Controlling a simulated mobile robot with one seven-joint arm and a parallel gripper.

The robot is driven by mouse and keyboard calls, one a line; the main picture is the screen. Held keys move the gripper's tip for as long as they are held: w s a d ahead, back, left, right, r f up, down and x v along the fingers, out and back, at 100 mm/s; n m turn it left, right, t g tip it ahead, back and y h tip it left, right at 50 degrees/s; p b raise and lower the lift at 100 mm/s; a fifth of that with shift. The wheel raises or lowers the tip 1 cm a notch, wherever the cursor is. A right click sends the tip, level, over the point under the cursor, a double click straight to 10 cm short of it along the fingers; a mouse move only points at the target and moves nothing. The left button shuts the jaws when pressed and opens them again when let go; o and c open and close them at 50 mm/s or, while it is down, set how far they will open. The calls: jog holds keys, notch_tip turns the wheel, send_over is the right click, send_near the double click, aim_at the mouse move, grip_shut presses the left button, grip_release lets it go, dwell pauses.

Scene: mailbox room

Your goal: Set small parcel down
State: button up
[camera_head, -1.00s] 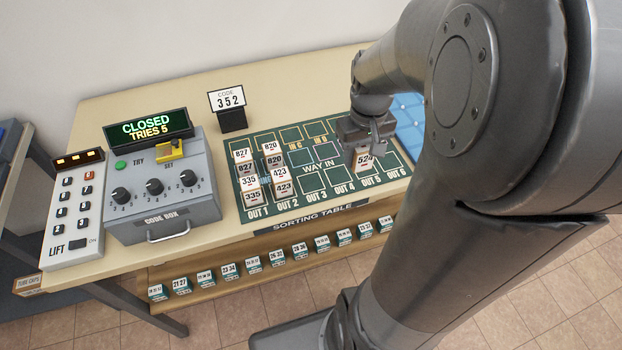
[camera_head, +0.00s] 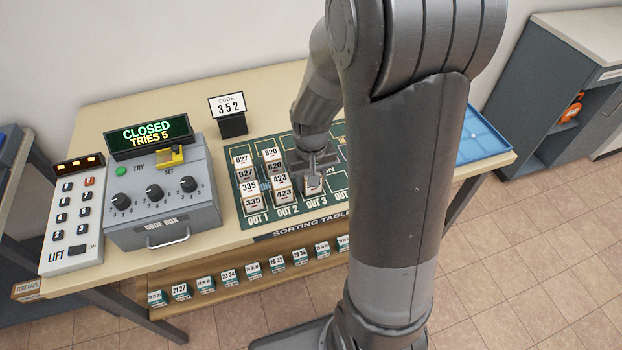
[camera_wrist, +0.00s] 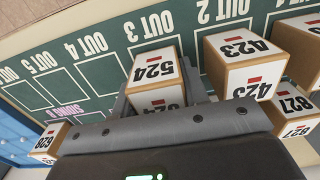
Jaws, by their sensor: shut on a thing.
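The small parcel 524 (camera_wrist: 153,72) is a brown box with white number labels. My gripper (camera_wrist: 165,97) is shut on it, with its fingers at the parcel's sides. The wrist view shows a gap between parcel 524 and the nearest 423 parcel (camera_wrist: 236,50). I cannot tell whether parcel 524 touches the green sorting mat (camera_head: 258,147). My arm hides the mat's right part.
Another parcel (camera_wrist: 47,142) shows at the wrist view's lower left. The code box (camera_head: 150,208) stands left of the mat. A blue tray (camera_head: 481,135) lies at the table's right end.

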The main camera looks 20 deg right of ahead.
jog(key=shift+f, duration=0.2)
jog(key=o, duration=1)
notch_tip(320, 180, up, 12)
jog(key=shift+r, duration=0.1)
jog(key=s+a+r+t, duration=0.2)
jog(key=s+r+t, duration=0.3)
jog(key=s+r, duration=0.6)
jog(key=shift+s+t, duration=0.3)
jog(key=shift+s, duration=1.45)
jog(key=shift+a+r, duration=0.1)
